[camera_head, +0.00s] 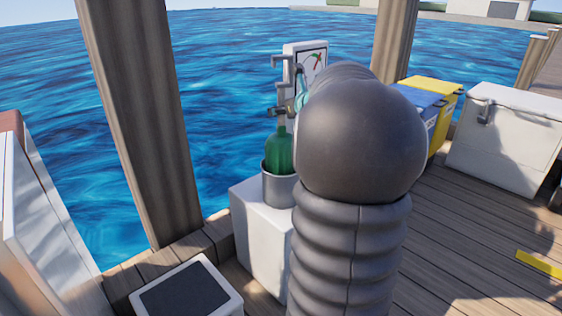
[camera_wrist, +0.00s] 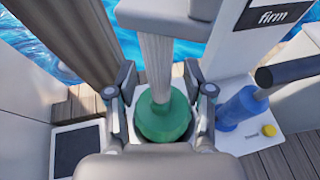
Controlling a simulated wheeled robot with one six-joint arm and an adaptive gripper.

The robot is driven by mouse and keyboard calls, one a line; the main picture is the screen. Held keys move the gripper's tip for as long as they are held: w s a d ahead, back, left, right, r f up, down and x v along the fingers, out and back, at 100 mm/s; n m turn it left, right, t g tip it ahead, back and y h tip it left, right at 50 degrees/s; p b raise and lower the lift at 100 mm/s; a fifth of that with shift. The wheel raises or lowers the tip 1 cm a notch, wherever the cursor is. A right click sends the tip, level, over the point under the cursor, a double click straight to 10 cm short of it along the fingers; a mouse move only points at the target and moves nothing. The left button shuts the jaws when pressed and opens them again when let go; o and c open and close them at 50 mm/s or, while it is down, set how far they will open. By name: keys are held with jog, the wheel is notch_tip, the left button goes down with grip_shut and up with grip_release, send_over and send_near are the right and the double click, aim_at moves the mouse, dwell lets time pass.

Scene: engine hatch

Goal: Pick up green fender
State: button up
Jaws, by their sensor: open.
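The green fender (camera_head: 279,152) is bottle-shaped and sits upright in a grey metal cup (camera_head: 278,188) on a white box (camera_head: 254,222). In the wrist view the green fender (camera_wrist: 163,122) shows from above, with a pale grey shaft (camera_wrist: 158,65) rising over it. My gripper (camera_wrist: 160,88) is open, with one finger to the left and one to the right of the fender and shaft. I cannot tell whether a finger touches them. In the head view my dark arm hides most of the gripper and part of the white box.
A blue cylinder (camera_wrist: 240,108) with a dark handle and a yellow knob (camera_wrist: 269,130) stand right of the fender. A wooden post (camera_head: 143,110) rises at left. A dark-topped box (camera_head: 187,290) sits in front. Blue and yellow bins (camera_head: 437,100) and a white chest (camera_head: 507,140) stand behind right.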

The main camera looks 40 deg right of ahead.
aim_at(281, 83)
jog(key=shift+w+f, duration=0.1)
jog(key=shift+w, duration=0.2)
grip_shut()
notch_tip(281, 83, up, 10)
jog(key=p, duration=0.4)
jog(key=shift+r, duration=0.2)
jog(key=shift+r+p, duration=3.65)
jog(key=shift+p, duration=0.3)
